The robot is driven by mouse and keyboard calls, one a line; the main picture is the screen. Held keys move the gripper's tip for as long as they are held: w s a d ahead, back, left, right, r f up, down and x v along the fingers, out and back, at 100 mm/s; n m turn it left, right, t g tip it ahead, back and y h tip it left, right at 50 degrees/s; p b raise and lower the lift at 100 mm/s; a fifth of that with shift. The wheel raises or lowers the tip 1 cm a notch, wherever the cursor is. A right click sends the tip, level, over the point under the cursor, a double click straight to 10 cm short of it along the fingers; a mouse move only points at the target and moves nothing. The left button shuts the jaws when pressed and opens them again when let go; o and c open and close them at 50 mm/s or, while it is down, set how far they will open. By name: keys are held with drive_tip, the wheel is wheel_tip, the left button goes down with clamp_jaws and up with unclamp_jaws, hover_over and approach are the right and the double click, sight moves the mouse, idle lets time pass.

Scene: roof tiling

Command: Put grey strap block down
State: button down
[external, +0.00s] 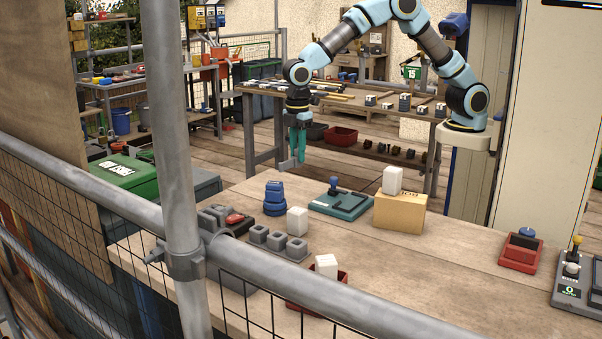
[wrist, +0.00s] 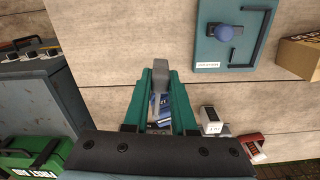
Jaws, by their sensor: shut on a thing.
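My gripper (external: 297,146), with green fingers, hangs pointing down above the left far part of the wooden workbench (external: 455,236). It is shut on the grey strap block (wrist: 158,77), which sticks out past the fingertips in the wrist view. In the external view only a small grey part of the block (external: 289,164) shows beside the fingers. The block appears held above the bench, apart from it. In the wrist view, the fingers (wrist: 160,95) frame the block, and a blue item behind them is partly hidden.
A blue stacked item (external: 274,199), a teal board with a blue knob (external: 340,203), a cardboard box (external: 400,213) and a grey socketed holder (external: 279,241) stand on the bench. White blocks (external: 297,221) stand around. A metal scaffold rail (external: 300,278) crosses the foreground. Bare bench lies right of the box.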

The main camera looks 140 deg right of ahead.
drive_tip(key=w+d+n, duration=0.2)
drive_tip(key=w+d, duration=0.7)
drive_tip(key=w, duration=0.2)
drive_tip(key=f+p, duration=0.1)
drive_tip(key=f, duration=0.2)
drive_tip(key=f+p, duration=0.1)
drive_tip(key=f, duration=0.2)
drive_tip(key=f+p, duration=0.1)
drive_tip(key=f, duration=0.2)
drive_tip(key=shift+w+d+f, duration=0.15)
drive_tip(key=shift+d+f, duration=0.1)
drive_tip(key=shift+f, duration=0.05)
drive_tip(key=shift+f, duration=0.1)
drive_tip(key=c, duration=0.7)
unclamp_jaws()
drive_tip(key=shift+c, duration=0.2)
